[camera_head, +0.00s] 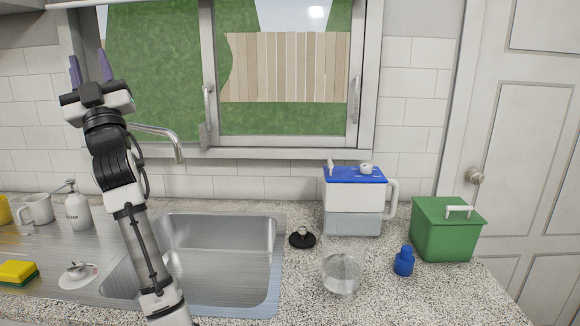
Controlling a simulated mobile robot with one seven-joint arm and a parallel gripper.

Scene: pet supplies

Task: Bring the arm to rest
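My gripper (89,68) is raised at the upper left, in front of the window and above the sink's left side. Its two purple fingers point up and stand apart, with nothing between them. My arm reaches up from the bottom of the view, across the left part of the sink. The gripper is well clear of the things on the counter.
Right of the sink (268,262) stand a black lid (302,239), a clear round bowl or jar (341,274), a blue-topped container (353,200), a blue bottle (404,262) and a green box (444,236). A faucet (160,131), soap dispenser (76,212), mug (38,209) and sponge (17,271) are left.

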